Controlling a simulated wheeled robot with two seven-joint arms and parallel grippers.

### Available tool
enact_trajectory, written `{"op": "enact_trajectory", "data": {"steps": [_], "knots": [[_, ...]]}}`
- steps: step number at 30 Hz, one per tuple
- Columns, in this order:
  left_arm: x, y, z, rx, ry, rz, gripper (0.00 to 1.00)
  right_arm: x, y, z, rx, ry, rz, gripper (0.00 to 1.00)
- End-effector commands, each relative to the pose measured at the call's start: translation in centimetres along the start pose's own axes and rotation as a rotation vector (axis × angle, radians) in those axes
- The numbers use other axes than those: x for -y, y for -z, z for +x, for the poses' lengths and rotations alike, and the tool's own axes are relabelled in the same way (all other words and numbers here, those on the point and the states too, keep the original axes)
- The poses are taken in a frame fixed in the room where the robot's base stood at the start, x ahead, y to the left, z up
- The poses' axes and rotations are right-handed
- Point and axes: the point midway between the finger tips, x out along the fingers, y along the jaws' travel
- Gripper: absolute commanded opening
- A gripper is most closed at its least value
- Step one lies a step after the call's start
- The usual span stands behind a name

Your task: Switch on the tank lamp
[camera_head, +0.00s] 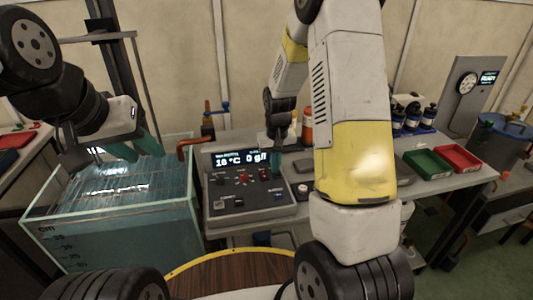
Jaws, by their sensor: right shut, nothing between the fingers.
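The glass tank (120,220) of water stands at the left, with a scale on its front wall. The control panel (250,205) stands right of it, with a lit display (238,161) reading 16 °C and 0 g/l above several buttons and knobs. I cannot tell which control is the lamp switch. My right gripper (277,174) is shut and empty, pointing down at the panel's right part; whether it touches is unclear.
An orange-brown pipe (194,144) rises between tank and panel. Green (428,162) and red (458,157) trays lie at the right, with dark bottles (413,116) behind. A grey gauge cabinet (474,92) stands at the far right. My right arm hides the table's middle.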

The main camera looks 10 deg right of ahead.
Motion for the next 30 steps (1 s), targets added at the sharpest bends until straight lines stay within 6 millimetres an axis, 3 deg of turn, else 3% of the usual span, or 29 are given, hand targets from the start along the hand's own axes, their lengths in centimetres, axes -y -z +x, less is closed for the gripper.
{"op": "enact_trajectory", "data": {"steps": [8, 21, 30], "knots": [[0.0, 0.0, 0.0, 0.000, 0.000, 0.000, 0.36, -0.1, 0.4, -1.0, -0.005, 0.000, 0.000, 0.00], [0.0, 0.0, 0.0, 0.000, 0.000, 0.000, 0.36, -0.3, 2.5, -10.1, -0.006, 0.000, 0.001, 0.00], [0.0, 0.0, 0.0, 0.000, 0.000, 0.000, 0.36, -0.3, 3.3, -13.4, -0.001, 0.000, 0.000, 0.00]]}}
